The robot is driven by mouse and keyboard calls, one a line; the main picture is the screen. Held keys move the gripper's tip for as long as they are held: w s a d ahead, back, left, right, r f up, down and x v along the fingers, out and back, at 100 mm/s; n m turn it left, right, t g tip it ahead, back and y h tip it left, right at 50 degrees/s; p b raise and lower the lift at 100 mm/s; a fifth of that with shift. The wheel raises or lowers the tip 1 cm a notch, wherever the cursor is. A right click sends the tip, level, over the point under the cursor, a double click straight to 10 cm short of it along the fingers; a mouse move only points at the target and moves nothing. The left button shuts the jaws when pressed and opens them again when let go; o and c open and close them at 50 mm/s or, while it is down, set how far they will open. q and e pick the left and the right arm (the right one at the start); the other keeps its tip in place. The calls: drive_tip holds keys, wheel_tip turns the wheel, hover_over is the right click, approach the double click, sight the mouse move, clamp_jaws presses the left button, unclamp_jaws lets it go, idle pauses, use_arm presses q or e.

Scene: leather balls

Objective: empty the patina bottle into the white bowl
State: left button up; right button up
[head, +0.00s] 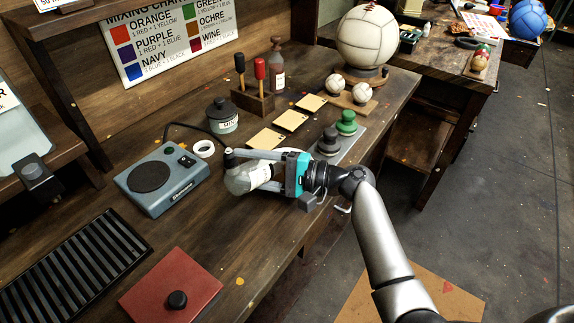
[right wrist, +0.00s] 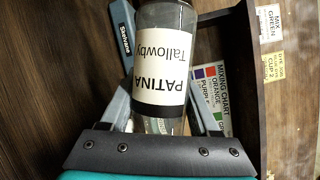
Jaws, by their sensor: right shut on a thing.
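My right gripper (head: 252,171) is shut on the patina bottle (head: 240,181) above the workbench. The bottle is pale and clear and lies well tilted between the fingers. My left gripper is not in view.
A blue-grey hot plate (head: 162,178) stands left of the bottle, with a tape roll (head: 204,149) and a dark jar (head: 222,116) behind. A red board (head: 172,290) lies in front. Bare wood shows between.

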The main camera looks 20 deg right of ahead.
drive_tip(key=shift+d+r+m, duration=0.1)
drive_tip(key=shift+r+m, duration=0.15)
drive_tip(key=shift+m, duration=0.05)
idle(0.4)
